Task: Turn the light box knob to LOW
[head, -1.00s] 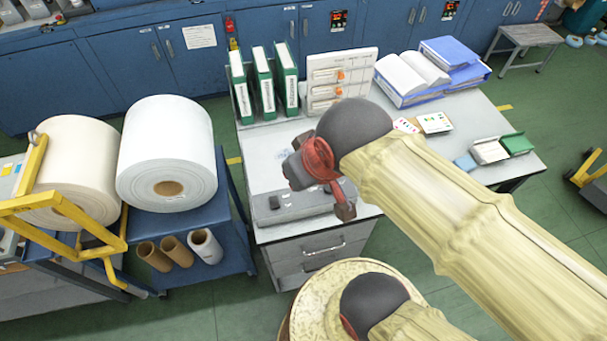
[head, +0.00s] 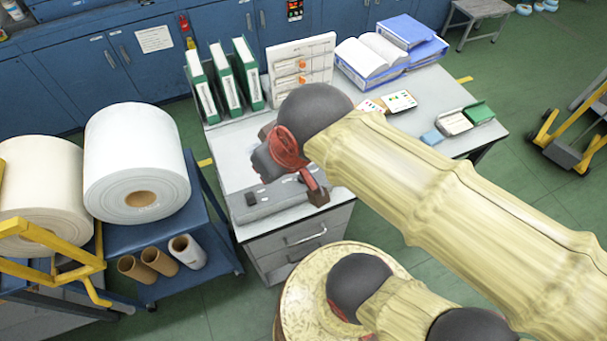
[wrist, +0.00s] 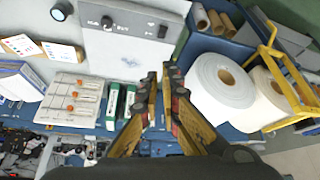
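The light box (head: 285,200) is a flat grey unit with a pale top, lying on the near left part of the desk. Its knob (wrist: 107,22) is small, round and black on the grey control strip in the wrist view, with faint markings beside it that are too small to read. A black rocker-like part (wrist: 162,31) sits farther along the strip. My gripper (wrist: 160,72) is empty, its fingers a narrow gap apart, over the desk and clear of the knob. In the head view my wrist hides part of the light box, and the fingers are mostly hidden.
Green binders (head: 225,80) and a white sample board (head: 300,65) stand behind the light box. Blue binders (head: 405,45) and an open tray (head: 455,122) lie to the right. A blue cart (head: 215,235) with a white roll (head: 135,150) and cardboard cores stands left.

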